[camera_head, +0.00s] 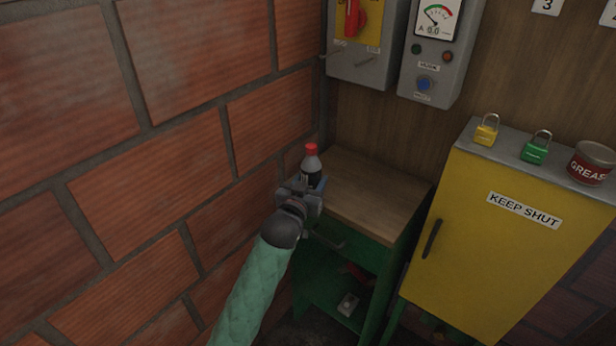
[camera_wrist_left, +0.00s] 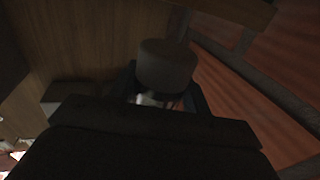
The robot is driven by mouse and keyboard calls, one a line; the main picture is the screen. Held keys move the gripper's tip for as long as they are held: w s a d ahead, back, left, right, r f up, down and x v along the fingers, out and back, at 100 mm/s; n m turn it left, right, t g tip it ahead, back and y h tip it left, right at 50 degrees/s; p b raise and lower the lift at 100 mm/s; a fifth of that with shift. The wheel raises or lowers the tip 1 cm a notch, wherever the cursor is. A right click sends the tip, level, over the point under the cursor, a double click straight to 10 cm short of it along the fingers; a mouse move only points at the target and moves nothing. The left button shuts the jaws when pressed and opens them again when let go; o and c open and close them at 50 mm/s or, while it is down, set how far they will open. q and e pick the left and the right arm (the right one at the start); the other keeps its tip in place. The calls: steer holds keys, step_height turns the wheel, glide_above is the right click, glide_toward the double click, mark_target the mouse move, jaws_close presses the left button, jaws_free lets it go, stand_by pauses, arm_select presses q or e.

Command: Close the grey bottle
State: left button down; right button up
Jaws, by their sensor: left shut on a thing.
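A grey bottle (camera_head: 311,164) with a red cap (camera_head: 311,149) on its top and a dark band on its body stands upright at the left back corner of the wooden-topped table. My left gripper (camera_head: 305,186) is shut on its lower part, which the jaws partly hide. Whether the cap is tight or loose cannot be told. In the left wrist view a dim round cylinder (camera_wrist_left: 166,66) shows between the dark fingers; it is too dark to name surely. My right gripper is not in view.
The wooden tabletop (camera_head: 375,195) is bare right of the bottle. A brick wall (camera_head: 170,100) stands close on the left. On the right is a yellow cabinet (camera_head: 490,250) with a yellow padlock (camera_head: 486,133), green padlock (camera_head: 535,151) and grease tin (camera_head: 592,164) on top. Control boxes (camera_head: 432,70) hang behind.

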arm_select(q)
steer(key=w+d+r+m+g+h, duration=0.1)
steer(key=w+d+r+m+h, duration=0.1)
steer(key=d+r, duration=0.6)
steer(key=w+d+h, duration=0.1)
steer(key=d, duration=0.2)
steer(key=shift+w+d+g, duration=0.2)
steer(key=shift+w+g, duration=0.1)
steer(key=shift+w, duration=0.05)
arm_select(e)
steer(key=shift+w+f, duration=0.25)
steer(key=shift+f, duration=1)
arm_select(q)
steer(key=shift+r, duration=0.1)
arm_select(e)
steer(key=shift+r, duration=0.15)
